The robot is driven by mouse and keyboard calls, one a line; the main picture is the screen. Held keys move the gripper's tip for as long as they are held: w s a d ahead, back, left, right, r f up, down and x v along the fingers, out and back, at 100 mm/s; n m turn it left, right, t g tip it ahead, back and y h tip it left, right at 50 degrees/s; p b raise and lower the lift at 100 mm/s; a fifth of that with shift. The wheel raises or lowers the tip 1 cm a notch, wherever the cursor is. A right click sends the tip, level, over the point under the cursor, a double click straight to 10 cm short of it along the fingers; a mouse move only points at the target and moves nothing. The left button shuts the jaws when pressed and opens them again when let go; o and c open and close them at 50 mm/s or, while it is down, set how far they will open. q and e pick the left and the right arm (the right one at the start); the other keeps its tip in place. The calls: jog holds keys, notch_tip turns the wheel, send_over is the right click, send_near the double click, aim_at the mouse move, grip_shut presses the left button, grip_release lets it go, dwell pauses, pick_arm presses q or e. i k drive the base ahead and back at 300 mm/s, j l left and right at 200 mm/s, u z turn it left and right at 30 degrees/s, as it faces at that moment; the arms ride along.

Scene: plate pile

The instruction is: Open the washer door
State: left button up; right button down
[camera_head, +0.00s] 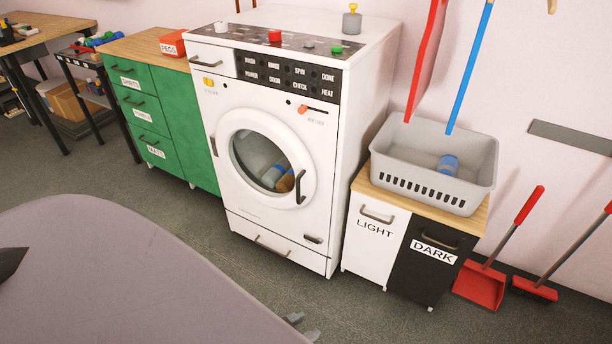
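The white washer (215,135) stands in the middle of the view against the wall. Its round door (227,150) is shut, with a dark handle (299,187) on its right side. Blue and orange items show through the door glass.
A cabinet marked LIGHT and DARK (377,245) bears a grey basket (440,150) right of the washer. A green drawer cabinet (180,110) stands on the left. A red dustpan (480,285) leans at right. A large grey rounded surface fills the lower left. Floor before the washer looks clear.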

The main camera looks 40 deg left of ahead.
aim_at(258, 120)
jog(key=i+j, duration=0.15)
jog(key=j, duration=0.2)
jog(key=i+j+z, duration=0.1)
jog(key=j, duration=0.2)
jog(key=i+j, duration=0.15)
jog(key=j, duration=0.2)
jog(key=i+j, duration=0.1)
jog(key=j, duration=0.25)
jog(key=z, duration=0.05)
